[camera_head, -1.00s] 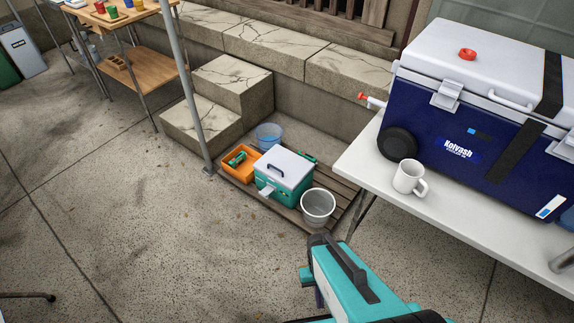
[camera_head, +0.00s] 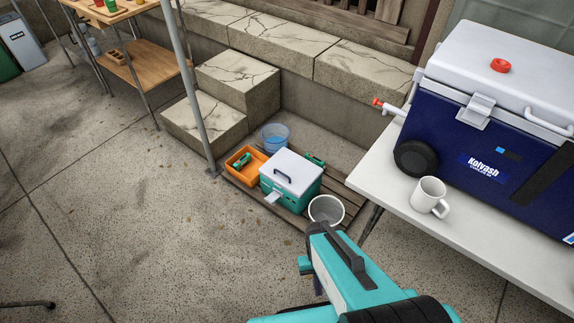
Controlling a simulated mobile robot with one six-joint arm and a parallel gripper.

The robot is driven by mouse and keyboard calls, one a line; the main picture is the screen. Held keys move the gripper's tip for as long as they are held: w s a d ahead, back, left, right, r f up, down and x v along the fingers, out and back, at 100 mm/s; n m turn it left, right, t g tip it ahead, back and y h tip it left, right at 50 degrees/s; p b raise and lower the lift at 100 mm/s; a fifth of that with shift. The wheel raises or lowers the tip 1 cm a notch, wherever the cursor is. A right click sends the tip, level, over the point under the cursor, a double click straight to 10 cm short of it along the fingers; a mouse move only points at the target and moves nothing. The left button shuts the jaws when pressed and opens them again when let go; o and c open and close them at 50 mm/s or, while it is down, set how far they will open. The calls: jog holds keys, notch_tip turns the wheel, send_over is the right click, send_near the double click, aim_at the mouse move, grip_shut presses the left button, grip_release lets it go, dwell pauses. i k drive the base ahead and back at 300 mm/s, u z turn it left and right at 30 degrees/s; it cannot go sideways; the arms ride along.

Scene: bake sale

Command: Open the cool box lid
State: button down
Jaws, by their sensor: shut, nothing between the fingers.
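A small teal cool box (camera_head: 293,199) with a white lid (camera_head: 291,171) stands on a low wooden pallet. The lid is shut, with a dark handle on top and a pale latch (camera_head: 273,197) at the front. A large dark blue cool box (camera_head: 470,147) stands on the white table at the right. Its white lid (camera_head: 470,60) is shut too, with a latch (camera_head: 474,111) at the front. My teal arm reaches up from the bottom middle, its far end just in front of the pallet in the picture. My gripper's fingers cannot be made out.
On the pallet (camera_head: 351,193) are an orange tray (camera_head: 241,177), a blue tub (camera_head: 275,137) and a grey bucket (camera_head: 326,209). A white mug (camera_head: 428,195) stands on the white table (camera_head: 484,237). A metal pole (camera_head: 187,80) rises beside the pallet. The floor (camera_head: 130,225) at left is open.

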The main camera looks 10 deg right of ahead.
aim_at(291, 171)
jog(key=i, duration=0.55)
jog(key=u, duration=0.35)
jog(key=k, duration=1.4)
jog(key=u, duration=0.05)
jog(key=i, duration=1.45)
jog(key=u, duration=0.1)
